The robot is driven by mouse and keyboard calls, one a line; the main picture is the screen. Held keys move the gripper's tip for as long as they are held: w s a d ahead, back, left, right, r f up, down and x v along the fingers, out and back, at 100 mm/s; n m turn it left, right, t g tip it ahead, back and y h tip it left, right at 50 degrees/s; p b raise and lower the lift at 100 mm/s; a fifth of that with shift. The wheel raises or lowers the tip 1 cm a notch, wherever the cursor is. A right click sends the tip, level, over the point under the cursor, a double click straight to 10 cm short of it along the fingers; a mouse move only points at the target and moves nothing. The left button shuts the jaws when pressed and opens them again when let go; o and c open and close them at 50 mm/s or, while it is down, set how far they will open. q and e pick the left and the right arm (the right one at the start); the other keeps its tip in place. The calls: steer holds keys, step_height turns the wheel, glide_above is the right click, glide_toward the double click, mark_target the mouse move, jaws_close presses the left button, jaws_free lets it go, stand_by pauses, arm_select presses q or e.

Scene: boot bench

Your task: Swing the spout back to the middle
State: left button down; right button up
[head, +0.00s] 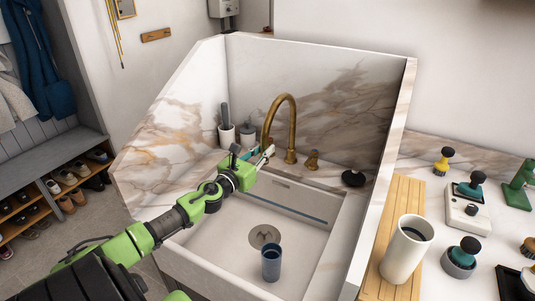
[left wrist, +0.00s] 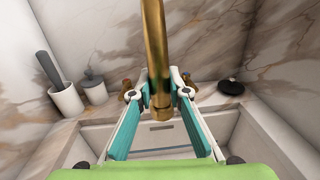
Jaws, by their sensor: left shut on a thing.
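The brass spout (head: 292,110) is a tall gooseneck at the back of the sink. Its arch bends over to the left and its free end hangs down at my left gripper (head: 266,153). In the left wrist view the spout (left wrist: 154,40) comes down between the two fingers of my left gripper (left wrist: 162,88), which is shut on it near its lower end. The spout's mouth shows just below the fingertips. The spout's base is hidden in the left wrist view. My right gripper is not in view.
The pale basin (head: 215,246) holds a dark blue cup (head: 271,264) near its drain. A brass handle (head: 312,160) and a black stopper (head: 353,179) are right of the spout. A brush holder (head: 226,135) stands left. Marble walls enclose the sink's back and sides.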

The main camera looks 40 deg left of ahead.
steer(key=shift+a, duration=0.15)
arm_select(q)
steer(key=c, duration=1.9)
jaws_free()
steer(key=shift+w, duration=0.1)
steer(key=shift+s, duration=0.25)
steer(key=s+d, duration=0.1)
steer(key=s, duration=1)
steer(key=shift+s+d, duration=0.2)
steer(key=shift+d, duration=0.15)
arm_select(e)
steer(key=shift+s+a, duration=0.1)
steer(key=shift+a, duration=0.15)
